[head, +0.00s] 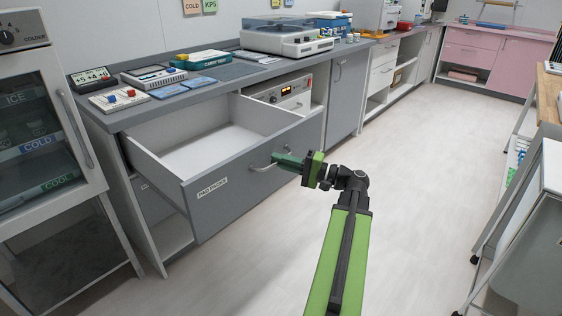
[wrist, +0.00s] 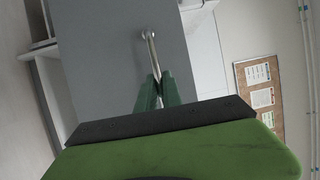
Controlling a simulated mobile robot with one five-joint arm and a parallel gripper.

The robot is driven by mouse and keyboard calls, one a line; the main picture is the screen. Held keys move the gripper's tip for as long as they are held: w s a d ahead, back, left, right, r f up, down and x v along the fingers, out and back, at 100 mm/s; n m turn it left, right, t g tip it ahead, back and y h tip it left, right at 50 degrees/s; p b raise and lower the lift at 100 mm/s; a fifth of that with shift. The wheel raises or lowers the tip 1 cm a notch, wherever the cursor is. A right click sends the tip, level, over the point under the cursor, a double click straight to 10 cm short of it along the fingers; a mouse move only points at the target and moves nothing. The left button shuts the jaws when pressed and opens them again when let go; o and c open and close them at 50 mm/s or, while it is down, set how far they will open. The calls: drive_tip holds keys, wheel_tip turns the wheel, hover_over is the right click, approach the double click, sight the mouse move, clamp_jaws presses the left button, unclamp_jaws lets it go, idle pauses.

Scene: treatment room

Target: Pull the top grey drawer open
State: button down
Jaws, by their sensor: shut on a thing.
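The top grey drawer (head: 225,186) stands pulled well out of the counter in the head view, and its white inside looks empty. A label reading "PAD PACKS" is on its front. The metal bar handle (head: 262,168) is on the drawer front, partly hidden by my gripper. My gripper (head: 276,160) has its green fingers shut on the handle. In the wrist view, the handle (wrist: 151,50) runs from the grey front down between the fingers (wrist: 157,90).
A glass-door cooler (head: 50,125) stands close to the left of the drawer. The counter (head: 225,75) above carries several devices. A white trolley (head: 525,210) stands at the right. The pale floor (head: 420,180) between is clear.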

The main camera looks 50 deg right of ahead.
drive_tip(key=c, duration=1.5)
unclamp_jaws()
drive_tip(key=b+v, duration=0.2)
drive_tip(key=v, duration=1.5)
drive_tip(key=shift+s, duration=0.2)
drive_tip(key=shift+d+f, duration=0.1)
